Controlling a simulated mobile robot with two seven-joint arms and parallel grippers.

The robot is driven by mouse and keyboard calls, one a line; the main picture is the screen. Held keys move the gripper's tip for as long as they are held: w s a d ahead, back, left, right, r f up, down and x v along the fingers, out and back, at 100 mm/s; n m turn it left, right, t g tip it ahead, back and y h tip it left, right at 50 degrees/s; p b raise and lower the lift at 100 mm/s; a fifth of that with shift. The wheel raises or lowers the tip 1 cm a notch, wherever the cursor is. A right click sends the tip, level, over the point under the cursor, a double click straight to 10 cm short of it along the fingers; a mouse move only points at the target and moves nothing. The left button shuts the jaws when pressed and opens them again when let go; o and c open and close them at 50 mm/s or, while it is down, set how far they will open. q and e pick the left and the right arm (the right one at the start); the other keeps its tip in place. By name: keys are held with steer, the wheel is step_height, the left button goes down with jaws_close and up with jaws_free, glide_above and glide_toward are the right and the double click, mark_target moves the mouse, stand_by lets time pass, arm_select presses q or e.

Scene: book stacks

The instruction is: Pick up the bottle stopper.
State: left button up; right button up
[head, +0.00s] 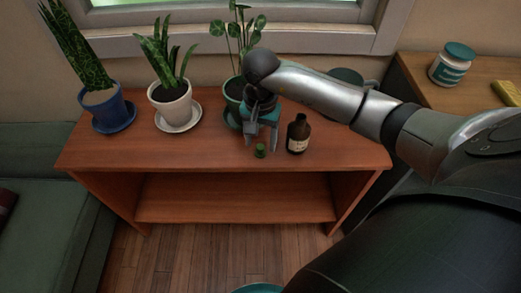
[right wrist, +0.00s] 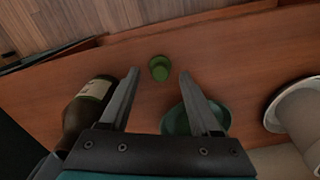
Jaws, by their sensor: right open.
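The bottle stopper (head: 260,150) is a small green piece standing on the wooden shelf top, near its front edge. My right gripper (head: 262,138) is above and just behind it, open and empty, fingers pointing down. In the right wrist view the stopper (right wrist: 159,68) shows beyond the fingertips, roughly midway between the two fingers (right wrist: 159,75). A dark brown bottle (head: 298,134) with a pale label stands to the right of the gripper. It also shows in the right wrist view (right wrist: 88,105), beside one finger. My left gripper is not in view.
A green potted plant (head: 235,90) on a green saucer stands close behind my right gripper. A white pot (head: 172,105) and a blue pot (head: 107,108) stand to the left. The shelf top (head: 190,152) is clear in front of them.

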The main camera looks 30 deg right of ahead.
steer(key=shift+f, duration=0.65)
steer(key=shift+c, duration=0.3)
jaws_close()
